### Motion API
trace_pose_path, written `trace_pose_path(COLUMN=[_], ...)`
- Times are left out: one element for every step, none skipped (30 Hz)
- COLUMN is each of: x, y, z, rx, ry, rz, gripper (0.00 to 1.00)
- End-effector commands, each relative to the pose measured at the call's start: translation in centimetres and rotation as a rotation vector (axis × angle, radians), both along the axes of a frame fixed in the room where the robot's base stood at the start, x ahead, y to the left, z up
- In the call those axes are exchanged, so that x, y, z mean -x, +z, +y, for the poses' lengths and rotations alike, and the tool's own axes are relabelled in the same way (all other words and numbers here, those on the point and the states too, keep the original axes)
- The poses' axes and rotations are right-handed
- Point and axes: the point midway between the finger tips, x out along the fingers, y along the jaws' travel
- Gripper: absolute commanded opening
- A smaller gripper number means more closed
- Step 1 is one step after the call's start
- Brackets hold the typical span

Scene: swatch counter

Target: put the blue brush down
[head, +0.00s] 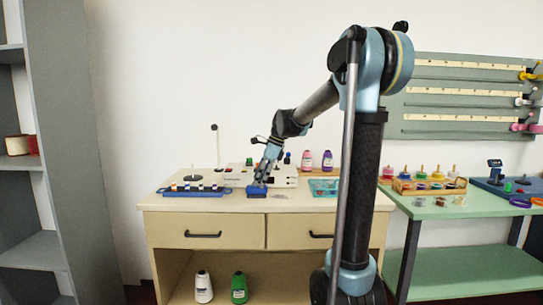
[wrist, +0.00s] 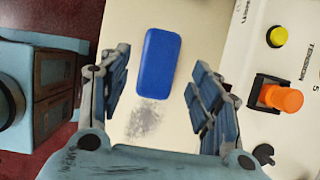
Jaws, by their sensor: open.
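The blue brush (wrist: 159,63), a rounded blue block, lies on the cream counter top in the wrist view. In the head view it is the small blue block (head: 256,192) near the counter's front edge. My gripper (wrist: 160,80) is open, with one finger on each side of the brush and a visible gap on both sides. In the head view my gripper (head: 264,178) points down just above the brush. The wrist view does not show clearly how high the fingertips are above the counter.
A grey powdery smudge (wrist: 146,118) lies beside the brush. A pale machine with an orange knob (wrist: 283,98) and yellow button (wrist: 277,37) stands close by. A blue rack (head: 197,191) lies left, a teal tray (head: 323,187) right. Bottles (head: 308,160) stand behind.

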Motion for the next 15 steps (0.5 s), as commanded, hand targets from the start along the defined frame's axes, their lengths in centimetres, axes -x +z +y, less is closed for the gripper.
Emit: trace_pose_path(x=[0.0,0.0,0.0,0.0,0.0,0.0,0.0,0.0,0.0,0.0,0.0,0.0,0.0,0.0,0.0], y=[0.9,1.5,2.2,2.8,3.4,4.1,4.7,5.2,6.0,6.5,7.0,7.7,8.2,8.7,9.3], z=[-0.6,-0.9,-1.2,-1.4,-1.6,-1.9,-2.2,-2.4,-2.7,-3.0,-3.2,-3.5,-3.7,-3.9,-4.1], rx=[0.000,0.000,0.000,0.000,0.000,0.000,0.000,0.000,0.000,0.000,0.000,0.000,0.000,0.000,0.000], ry=[-0.002,-0.002,-0.002,-0.002,-0.002,-0.001,-0.001,-0.001,-0.002,-0.002,-0.002,-0.001,-0.001,-0.001,-0.001], rz=[0.000,0.000,0.001,0.001,0.001,0.001,0.001,0.001,0.001,0.001,0.001,0.000,0.000,0.000,0.000], gripper=[0.58,0.58,0.58,0.58,0.58,0.58,0.58,0.58,0.58,0.58,0.58,0.58,0.58,0.58,0.58])
